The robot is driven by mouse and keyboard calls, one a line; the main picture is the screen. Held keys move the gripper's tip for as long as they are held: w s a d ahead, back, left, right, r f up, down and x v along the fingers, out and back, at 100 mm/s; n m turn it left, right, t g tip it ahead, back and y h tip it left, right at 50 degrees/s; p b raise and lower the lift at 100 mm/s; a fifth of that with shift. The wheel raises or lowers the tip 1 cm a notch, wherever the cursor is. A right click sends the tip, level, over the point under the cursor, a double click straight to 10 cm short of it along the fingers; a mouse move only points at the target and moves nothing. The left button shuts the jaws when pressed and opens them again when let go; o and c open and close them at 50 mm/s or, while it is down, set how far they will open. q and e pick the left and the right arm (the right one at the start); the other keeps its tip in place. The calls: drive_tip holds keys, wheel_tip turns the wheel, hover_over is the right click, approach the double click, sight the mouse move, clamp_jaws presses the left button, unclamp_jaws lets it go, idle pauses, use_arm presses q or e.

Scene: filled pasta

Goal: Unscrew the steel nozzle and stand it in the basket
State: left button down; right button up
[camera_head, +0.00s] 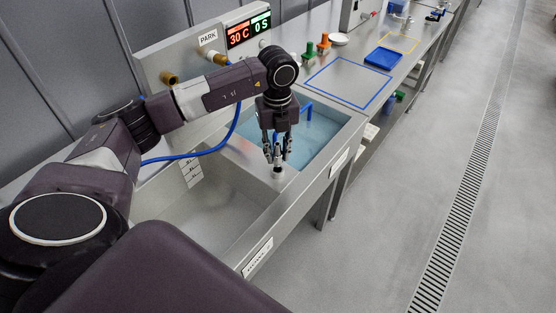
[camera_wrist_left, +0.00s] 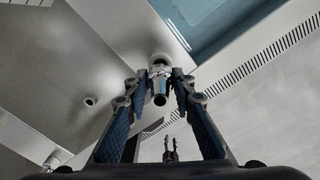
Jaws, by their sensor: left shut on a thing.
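My left gripper (camera_head: 277,160) points down over the divider between two sinks. Its fingers are shut on the steel nozzle (camera_head: 278,169), a small metal piece with a dark end. In the left wrist view the nozzle (camera_wrist_left: 159,84) sits between the two fingertips. I cannot tell whether it is still threaded onto anything. Blue handles (camera_head: 303,107) stand in the water-filled sink; they may belong to the basket, whose body I cannot make out. A small dark two-pronged shape low in the left wrist view looks like my right gripper (camera_wrist_left: 171,150).
The empty steel sink (camera_head: 215,208) lies left of the divider. A blue hose (camera_head: 198,153) runs behind my left arm. A blue-outlined square (camera_head: 349,82) on the counter is clear. Green and orange fittings (camera_head: 316,48) and a blue tray (camera_head: 383,58) stand further back.

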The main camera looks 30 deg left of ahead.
sight(277, 144)
use_arm(q)
drive_tip(key=shift+r+p, duration=0.9)
drive_tip(key=shift+r, duration=0.6)
